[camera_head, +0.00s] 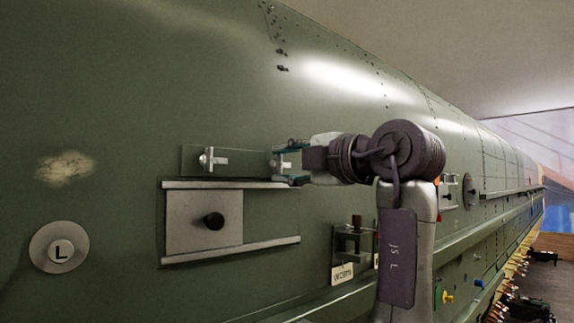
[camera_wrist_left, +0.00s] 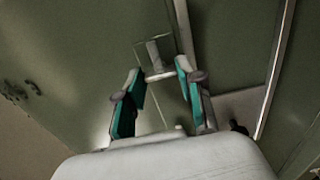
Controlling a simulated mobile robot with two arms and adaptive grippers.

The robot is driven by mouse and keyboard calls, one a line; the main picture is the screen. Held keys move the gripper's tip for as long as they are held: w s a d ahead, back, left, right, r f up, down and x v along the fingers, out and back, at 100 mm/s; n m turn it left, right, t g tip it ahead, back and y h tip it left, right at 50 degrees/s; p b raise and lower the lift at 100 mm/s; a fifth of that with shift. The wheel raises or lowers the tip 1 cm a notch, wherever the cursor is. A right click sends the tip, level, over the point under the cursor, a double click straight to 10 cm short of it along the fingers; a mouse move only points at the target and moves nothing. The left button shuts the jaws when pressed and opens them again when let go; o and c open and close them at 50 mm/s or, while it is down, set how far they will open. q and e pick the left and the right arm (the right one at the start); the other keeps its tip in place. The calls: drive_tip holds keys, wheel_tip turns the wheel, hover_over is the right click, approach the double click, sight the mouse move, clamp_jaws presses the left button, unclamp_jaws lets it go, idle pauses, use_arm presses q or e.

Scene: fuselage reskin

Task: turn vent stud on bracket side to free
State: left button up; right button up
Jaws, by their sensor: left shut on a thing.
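A small plate (camera_head: 238,160) on the green fuselage skin carries two studs with pale crossbars. The stud at its left end (camera_head: 212,159) is free of any gripper. My left gripper (camera_head: 281,164) is at the right end, on the side nearer the bracket (camera_head: 352,239), with its green-padded fingers shut on the vent stud there. In the left wrist view my left gripper (camera_wrist_left: 161,74) has a finger on either side of the vent stud (camera_wrist_left: 155,54), whose pale crossbar lies between the tips. The fingers partly hide this stud in the head view. My right gripper is not in view.
Below the studs, a grey sliding panel (camera_head: 183,222) with a black knob (camera_head: 213,221) sits between two rails. A ledge, labels and small coloured fittings run along the skin to the right.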

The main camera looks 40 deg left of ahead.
use_arm(q)
drive_tip(key=shift+f, duration=0.1)
idle(0.4)
drive_tip(key=o, duration=1.1)
drive_tip(key=shift+o, duration=0.3)
drive_tip(key=shift+d, duration=0.1)
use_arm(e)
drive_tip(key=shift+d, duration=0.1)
use_arm(q)
drive_tip(key=s+d, duration=0.1)
drive_tip(key=d, duration=1.1)
